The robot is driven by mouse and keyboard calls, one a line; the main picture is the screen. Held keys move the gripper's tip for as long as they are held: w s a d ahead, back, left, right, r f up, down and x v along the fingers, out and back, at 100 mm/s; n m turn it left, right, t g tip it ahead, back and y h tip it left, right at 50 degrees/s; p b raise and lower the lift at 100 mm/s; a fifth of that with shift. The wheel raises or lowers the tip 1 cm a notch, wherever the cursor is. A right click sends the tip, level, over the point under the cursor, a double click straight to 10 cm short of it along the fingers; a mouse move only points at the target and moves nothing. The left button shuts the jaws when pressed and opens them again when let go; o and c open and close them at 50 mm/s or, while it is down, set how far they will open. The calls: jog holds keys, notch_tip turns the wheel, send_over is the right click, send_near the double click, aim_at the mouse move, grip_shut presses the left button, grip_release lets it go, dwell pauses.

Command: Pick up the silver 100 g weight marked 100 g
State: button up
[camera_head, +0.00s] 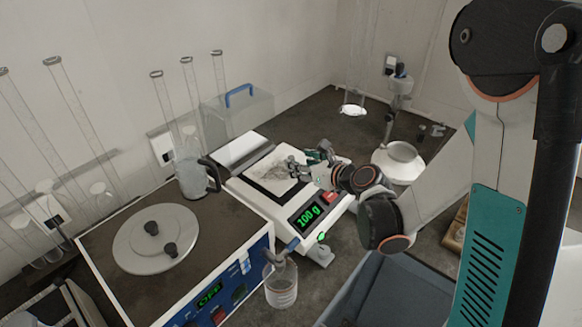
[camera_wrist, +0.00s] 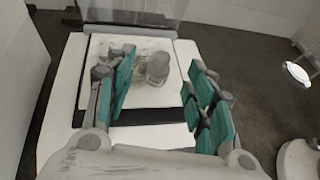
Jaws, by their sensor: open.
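The weight (camera_wrist: 157,68), a small silver-grey knobbed cylinder, stands on the pale pan of the balance (camera_wrist: 62,108) in the wrist view. Its marking is too small to read. The balance (camera_head: 272,214) displays "100 g" in the head view, where I cannot make out the weight clearly near my fingers. My gripper (camera_wrist: 162,62) is open, with its teal-padded fingers apart on the left and right and the weight showing between them, touching neither as far as I can see. In the head view my gripper (camera_head: 300,168) is low over the pan.
A sieve shaker base (camera_head: 110,285) with a round lid (camera_head: 150,250) stands left of the balance. A glass jug (camera_head: 190,175) is beside the balance, and a beaker (camera_head: 281,290) stands in front. A white bowl-like vessel (camera_head: 398,160) is to the right. A clear box (camera_head: 235,115) stands behind.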

aim_at(293, 159)
jog(key=shift+b+x, duration=1)
jog(key=shift+x, duration=2.05)
jog(key=shift+r, duration=0.25)
